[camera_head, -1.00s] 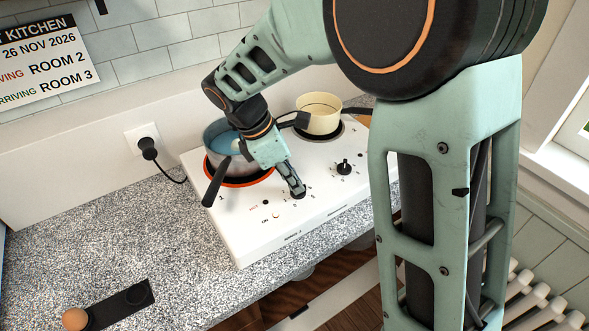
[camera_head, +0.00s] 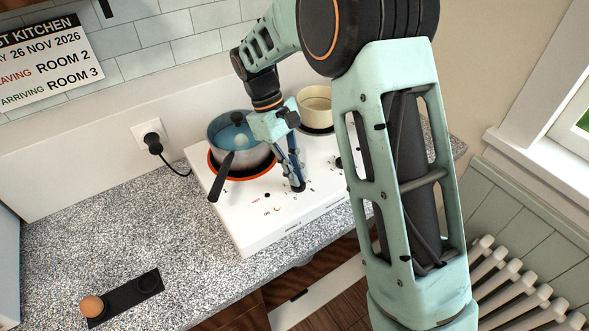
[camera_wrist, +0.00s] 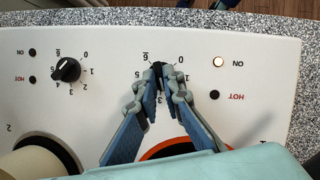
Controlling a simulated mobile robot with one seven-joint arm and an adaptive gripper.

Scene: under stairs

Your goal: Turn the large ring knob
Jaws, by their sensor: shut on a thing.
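The white two-ring hotplate (camera_head: 262,218) stands on the speckled counter. My gripper (camera_head: 297,184) points down at its front panel, below the pan. In the wrist view my gripper (camera_wrist: 158,80) has both fingers closed around a small dark knob (camera_wrist: 157,67), mostly hidden between the tips. Printed numbers circle this knob; its pointer setting cannot be read. The ring (camera_head: 214,167) on that side glows orange under a grey pan of bluish liquid (camera_head: 238,138). The ON light (camera_wrist: 218,62) beside the knob is lit; the HOT light (camera_wrist: 214,95) is dark.
A second black knob (camera_wrist: 67,70) is free, beside a cream pot (camera_head: 314,106) on the other ring. The pan's dark handle (camera_head: 221,177) juts toward the front. A plug (camera_head: 152,143) sits in the wall socket. An egg-like object (camera_head: 92,306) rests on a black holder.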

